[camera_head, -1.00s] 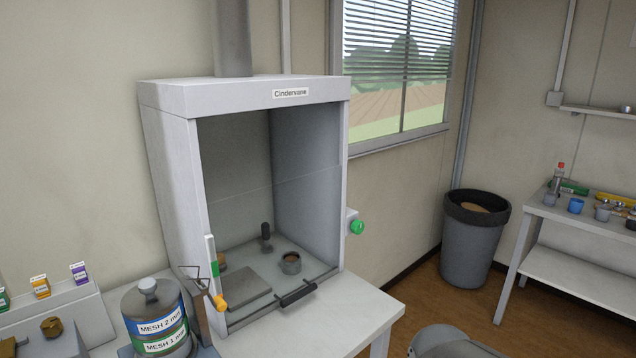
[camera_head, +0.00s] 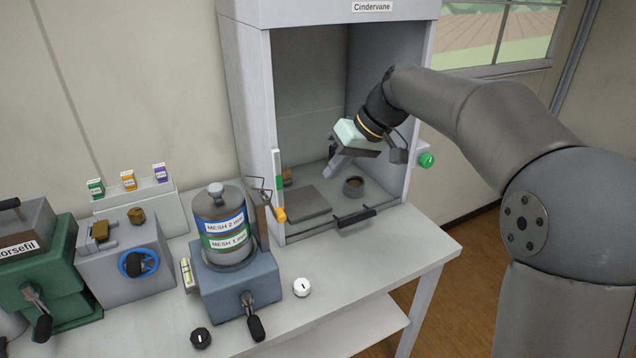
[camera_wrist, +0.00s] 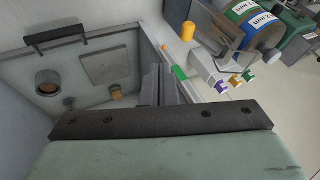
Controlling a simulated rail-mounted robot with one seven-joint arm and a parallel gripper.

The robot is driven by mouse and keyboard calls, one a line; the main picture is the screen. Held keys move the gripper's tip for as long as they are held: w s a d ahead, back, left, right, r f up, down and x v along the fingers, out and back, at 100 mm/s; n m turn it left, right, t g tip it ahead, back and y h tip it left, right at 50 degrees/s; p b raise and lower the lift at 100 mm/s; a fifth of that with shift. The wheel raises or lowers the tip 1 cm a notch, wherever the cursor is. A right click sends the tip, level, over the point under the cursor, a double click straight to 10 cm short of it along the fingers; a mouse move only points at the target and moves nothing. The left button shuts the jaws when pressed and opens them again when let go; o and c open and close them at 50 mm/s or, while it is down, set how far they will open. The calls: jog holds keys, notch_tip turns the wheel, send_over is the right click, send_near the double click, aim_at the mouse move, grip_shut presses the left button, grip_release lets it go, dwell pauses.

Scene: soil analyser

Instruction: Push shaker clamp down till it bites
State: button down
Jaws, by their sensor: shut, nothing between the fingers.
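The shaker is a blue-grey box (camera_head: 240,290) carrying a sieve stack (camera_head: 222,228) with blue and green mesh labels and a grey knob on top. A lever with a black grip (camera_head: 254,320) hangs on its front; I cannot tell whether this is the clamp.
The fume hood (camera_head: 245,110) holds a small cup (camera_head: 353,187) and a flat plate (camera_head: 308,202). An orange-tipped piece (camera_head: 280,215) is at its left front edge.

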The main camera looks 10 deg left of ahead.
jog(key=s+a+f+p, duration=0.1)
jog(key=s+a+f, duration=0.1)
jog(key=a+f, duration=0.5)
jog(key=shift+s+a+f+p, duration=0.3)
jog(key=shift+a+f, duration=0.1)
jog(key=shift+f, duration=0.4)
